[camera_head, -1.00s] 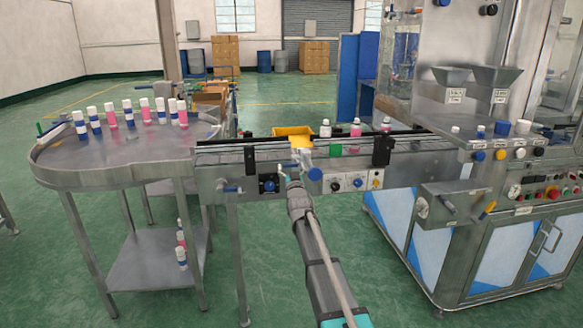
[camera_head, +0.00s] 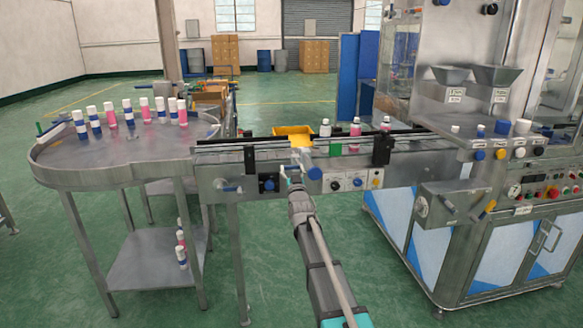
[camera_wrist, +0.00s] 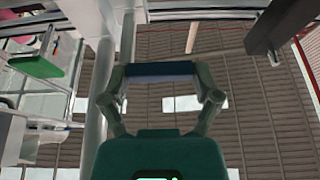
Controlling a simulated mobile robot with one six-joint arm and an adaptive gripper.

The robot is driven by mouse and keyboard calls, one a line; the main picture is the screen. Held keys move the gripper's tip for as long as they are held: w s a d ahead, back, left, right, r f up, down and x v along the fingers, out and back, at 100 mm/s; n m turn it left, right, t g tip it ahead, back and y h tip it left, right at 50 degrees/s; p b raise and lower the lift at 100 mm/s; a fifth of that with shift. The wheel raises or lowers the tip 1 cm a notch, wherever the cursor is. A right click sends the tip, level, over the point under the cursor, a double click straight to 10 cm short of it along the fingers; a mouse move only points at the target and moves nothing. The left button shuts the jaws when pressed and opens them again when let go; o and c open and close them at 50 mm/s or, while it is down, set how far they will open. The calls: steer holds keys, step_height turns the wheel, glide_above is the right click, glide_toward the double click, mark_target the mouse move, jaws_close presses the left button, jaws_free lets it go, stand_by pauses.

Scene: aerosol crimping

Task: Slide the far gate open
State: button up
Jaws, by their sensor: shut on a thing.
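My gripper (camera_wrist: 160,74) shows in the wrist view with its two fingers closed on a dark blue bar (camera_wrist: 160,69) that spans between the fingertips. I cannot tell how this bar joins the gate. A green tab (camera_head: 336,149) stands on the conveyor to the right of my wrist. A green plate (camera_wrist: 40,63) shows at the left of the wrist view, apart from my fingers.
Several bottles (camera_head: 355,130) stand on the conveyor to the right. More stand on the round table (camera_head: 105,175) at left. A yellow bin (camera_head: 290,131) is behind the conveyor. The filling machine (camera_head: 470,210) stands at right. Knobs (camera_head: 334,186) line the conveyor's front.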

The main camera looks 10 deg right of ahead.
steer(key=s, duration=0.3)
steer(key=shift+s, duration=0.4)
steer(key=o, duration=1.1)
steer(key=shift+o, duration=0.2)
steer(key=shift+w, duration=0.1)
